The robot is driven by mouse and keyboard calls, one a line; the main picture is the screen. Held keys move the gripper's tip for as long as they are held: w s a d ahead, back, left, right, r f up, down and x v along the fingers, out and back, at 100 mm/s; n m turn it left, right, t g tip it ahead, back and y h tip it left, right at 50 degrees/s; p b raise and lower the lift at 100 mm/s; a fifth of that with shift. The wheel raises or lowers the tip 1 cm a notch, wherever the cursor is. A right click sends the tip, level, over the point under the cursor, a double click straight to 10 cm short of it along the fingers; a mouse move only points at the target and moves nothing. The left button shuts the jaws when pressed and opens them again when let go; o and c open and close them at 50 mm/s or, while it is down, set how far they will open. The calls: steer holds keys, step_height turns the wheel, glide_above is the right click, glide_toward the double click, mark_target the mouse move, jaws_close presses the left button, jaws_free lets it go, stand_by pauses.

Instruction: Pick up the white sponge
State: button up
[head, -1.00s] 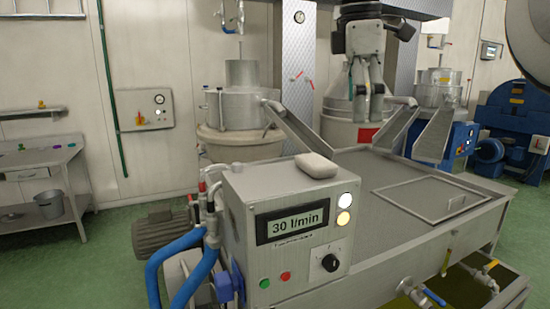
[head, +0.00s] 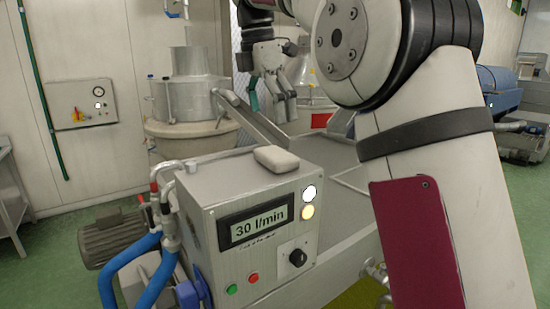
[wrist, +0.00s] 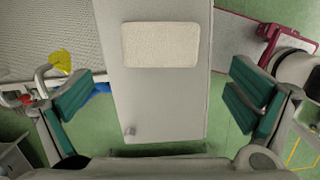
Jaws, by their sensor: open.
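The white sponge (head: 281,158) is a pale rounded block lying flat on top of the grey control box (head: 205,185) with the "30 l/min" display. In the wrist view the sponge (wrist: 160,45) lies in the upper middle of the picture, on the box's grey top (wrist: 160,95). My gripper (head: 272,100) is open and empty, above and behind the sponge in the head view, clear of it. In the wrist view my gripper's (wrist: 163,92) green-padded fingers stand wide apart, left and right of the box top. The sponge is fully visible in both views.
Blue hoses and pipes (head: 140,255) run along the box's left side. A sloping metal chute (head: 255,122) and a steel vessel (head: 190,90) stand behind. My arm covers much of the right side, including part of the metal tank.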

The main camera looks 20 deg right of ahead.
mark_target(275, 152)
steer(key=f+p, duration=0.1)
steer(key=f, duration=0.1)
steer(key=d+f, duration=0.1)
steer(key=f, duration=0.2)
steer(key=f+p, duration=0.1)
steer(key=f, duration=0.2)
steer(key=shift+d+p, duration=0.15)
steer(key=shift+p, duration=0.2)
steer(key=shift+w+f, duration=0.15)
steer(key=shift+f, duration=0.15)
steer(key=shift+c, duration=0.6)
steer(key=c, duration=0.6)
